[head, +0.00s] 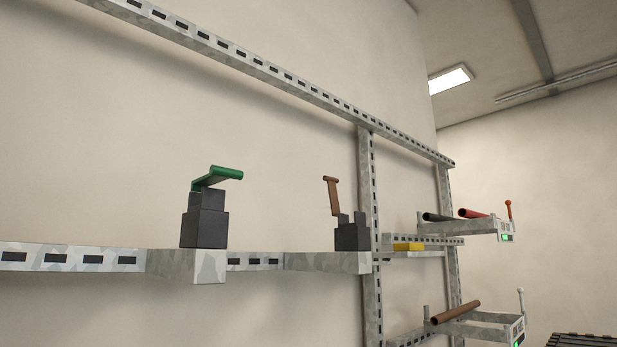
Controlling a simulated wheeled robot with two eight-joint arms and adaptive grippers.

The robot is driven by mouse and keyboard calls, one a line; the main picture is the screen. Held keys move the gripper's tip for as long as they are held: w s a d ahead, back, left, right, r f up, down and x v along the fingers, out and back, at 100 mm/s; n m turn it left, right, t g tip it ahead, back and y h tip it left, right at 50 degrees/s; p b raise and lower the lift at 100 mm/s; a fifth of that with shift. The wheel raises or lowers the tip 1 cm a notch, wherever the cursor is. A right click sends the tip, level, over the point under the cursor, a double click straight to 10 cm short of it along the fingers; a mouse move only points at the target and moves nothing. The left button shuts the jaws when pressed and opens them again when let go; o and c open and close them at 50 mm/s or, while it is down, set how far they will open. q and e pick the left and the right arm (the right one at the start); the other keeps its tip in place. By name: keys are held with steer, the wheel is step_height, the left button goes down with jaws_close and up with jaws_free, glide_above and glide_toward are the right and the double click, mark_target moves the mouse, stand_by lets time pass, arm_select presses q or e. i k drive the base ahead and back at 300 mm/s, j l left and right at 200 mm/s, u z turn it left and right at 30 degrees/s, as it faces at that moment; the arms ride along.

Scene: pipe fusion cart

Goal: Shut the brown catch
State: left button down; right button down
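The brown catch (332,196) stands on a dark block (352,236) on a short bracket of the metal rail, right of the picture's middle. Its brown lever points up and leans slightly left, with a short cross-piece at its top. The lever's lower end meets the dark block at its left side. A second catch with a green handle (217,174) sits on a taller dark block (204,220) to the left; its handle lies nearly level, rising a little to the right. Neither of my grippers shows in the head view.
A perforated rail (70,257) runs along the wall, with an upright post (367,200) just right of the brown catch. Farther right are a yellow block (408,247), trays with pipes including a brown pipe (456,312), and a red-topped lever (509,209). Space left of the brown catch is clear.

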mark_target(332, 183)
steer(key=k+j+z, duration=0.15)
steer(key=k+j, duration=0.15)
steer(key=k+j+z, duration=0.1)
steer(key=k+j, duration=0.15)
steer(key=k, duration=0.3)
